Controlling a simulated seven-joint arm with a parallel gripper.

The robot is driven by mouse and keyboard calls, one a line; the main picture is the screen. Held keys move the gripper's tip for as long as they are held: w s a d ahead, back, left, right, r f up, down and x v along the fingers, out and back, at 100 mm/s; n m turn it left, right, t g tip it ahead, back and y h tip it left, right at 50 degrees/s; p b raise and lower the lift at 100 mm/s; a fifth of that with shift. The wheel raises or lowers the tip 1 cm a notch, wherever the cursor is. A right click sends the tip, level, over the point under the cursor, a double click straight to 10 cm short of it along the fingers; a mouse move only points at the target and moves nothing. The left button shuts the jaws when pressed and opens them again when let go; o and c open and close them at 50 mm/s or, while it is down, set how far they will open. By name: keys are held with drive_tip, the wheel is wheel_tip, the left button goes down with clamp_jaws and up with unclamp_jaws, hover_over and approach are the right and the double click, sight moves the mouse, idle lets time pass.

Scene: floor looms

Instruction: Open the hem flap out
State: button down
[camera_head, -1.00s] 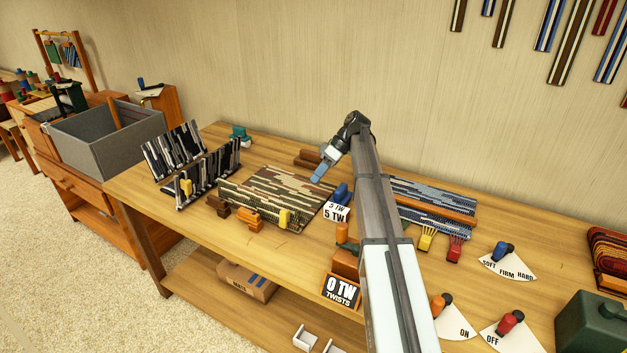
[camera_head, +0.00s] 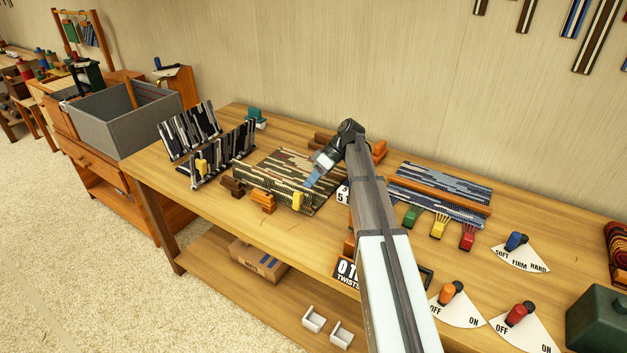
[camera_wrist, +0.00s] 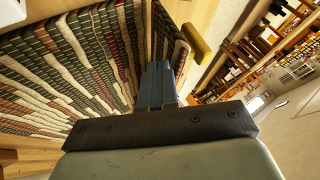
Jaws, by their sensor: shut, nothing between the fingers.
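The striped green, brown and cream woven mat (camera_head: 292,165) lies on the bench. Its hem flap (camera_head: 276,189) is the band along the near edge, with a yellow tab (camera_head: 297,201) at its right end. In the wrist view the woven mat (camera_wrist: 50,70) fills the left, and the yellow tab (camera_wrist: 196,41) shows right of the fingers beside a narrow woven strip (camera_wrist: 168,35). My gripper (camera_head: 310,182) is shut and empty, with its blue fingertips over the mat's right end, close to the tab. In the wrist view the fingertips (camera_wrist: 158,68) overlap the weave; contact cannot be told.
An orange block (camera_head: 262,201) and a brown block (camera_head: 232,186) stand at the mat's near edge. A black-and-white woven piece (camera_head: 225,157) stands upright at left. A blue woven piece (camera_head: 445,180) lies right of my arm. Bare bench lies in front of the blocks.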

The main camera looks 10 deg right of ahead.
drive_tip(key=shift+s+a+t+h, duration=0.3)
drive_tip(key=shift+s+h, duration=0.05)
drive_tip(key=shift+h, duration=0.05)
drive_tip(key=shift+s+a+r+n+t+h, duration=0.4)
drive_tip(key=shift+s+a+t+h, duration=0.3)
drive_tip(key=shift+h, duration=0.1)
drive_tip(key=shift+w, duration=0.15)
